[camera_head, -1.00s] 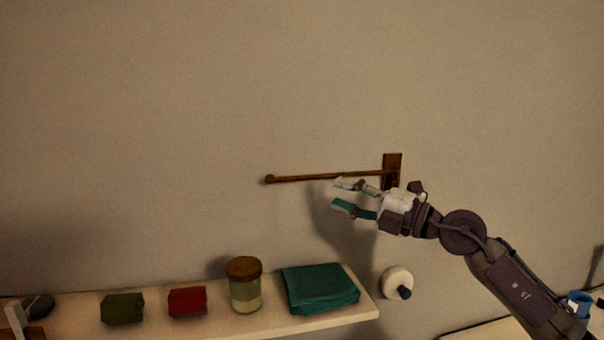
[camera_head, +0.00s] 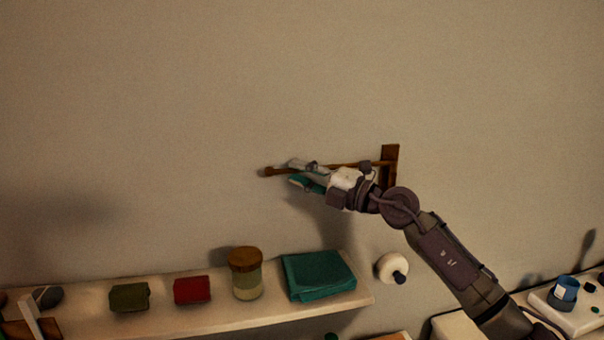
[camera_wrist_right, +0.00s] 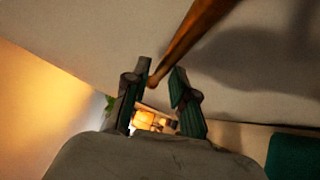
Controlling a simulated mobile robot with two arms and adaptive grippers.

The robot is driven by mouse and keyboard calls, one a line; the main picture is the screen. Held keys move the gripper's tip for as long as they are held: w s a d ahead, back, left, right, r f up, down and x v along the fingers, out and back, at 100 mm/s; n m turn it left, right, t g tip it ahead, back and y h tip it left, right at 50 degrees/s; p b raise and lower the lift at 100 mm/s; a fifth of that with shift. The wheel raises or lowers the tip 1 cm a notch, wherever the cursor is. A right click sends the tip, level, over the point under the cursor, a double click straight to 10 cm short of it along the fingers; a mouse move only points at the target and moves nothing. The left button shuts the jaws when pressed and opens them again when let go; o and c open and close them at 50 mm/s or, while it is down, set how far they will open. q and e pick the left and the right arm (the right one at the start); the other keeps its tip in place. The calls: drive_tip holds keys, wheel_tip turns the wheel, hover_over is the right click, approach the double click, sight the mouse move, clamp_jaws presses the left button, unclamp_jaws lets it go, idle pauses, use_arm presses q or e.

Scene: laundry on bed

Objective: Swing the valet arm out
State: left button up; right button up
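The valet arm (camera_head: 271,172) is a thin brown rod with a small knob at its left end. It lies roughly along the wall, joined to a dark wooden bracket (camera_head: 390,153) at its right. My right gripper (camera_head: 296,173) is at the rod's left half, near the knob, and covers part of the rod. In the wrist view my right gripper (camera_wrist_right: 163,72) has its fingers apart. There the rod (camera_wrist_right: 192,38) slants down from the top, its knob seen in the gap between the fingers. Contact cannot be made out. My left gripper is not in view.
Below is a shelf (camera_head: 220,318) with a green block (camera_head: 129,297), a red block (camera_head: 192,290), a lidded jar (camera_head: 246,274) and folded teal cloth (camera_head: 318,275). A round white knob (camera_head: 391,268) is on the wall right of the shelf. The wall above the rod is bare.

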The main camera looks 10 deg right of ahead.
clamp_jaws()
drive_tip(key=shift+f, duration=0.1)
